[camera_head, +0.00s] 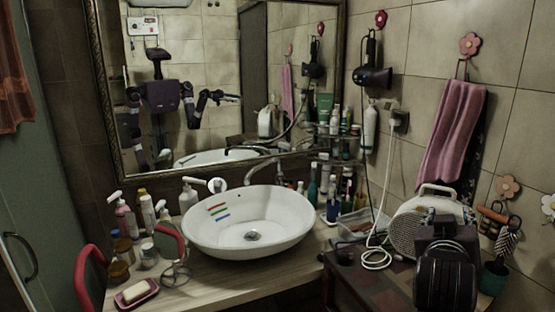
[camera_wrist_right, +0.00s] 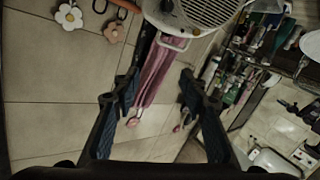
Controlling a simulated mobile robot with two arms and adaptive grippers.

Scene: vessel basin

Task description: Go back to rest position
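My right gripper (camera_wrist_right: 160,82) shows in the right wrist view with its two dark fingers spread wide apart and nothing between them. In the head view my right arm's dark end (camera_head: 447,265) is at the bottom right, in front of a round-grilled cream appliance (camera_head: 408,232). The fingertips are hard to make out there. My left gripper does not show directly. The mirror (camera_head: 205,80) reflects my body and arms, too small to judge a gripper.
A white basin (camera_head: 290,222) with coloured stripes stands on the wooden counter (camera_head: 215,283). Bottles and a pink soap dish (camera_head: 137,294) are on its left. A white cable (camera_head: 384,180) hangs near the right wall, by a pink towel (camera_head: 452,135).

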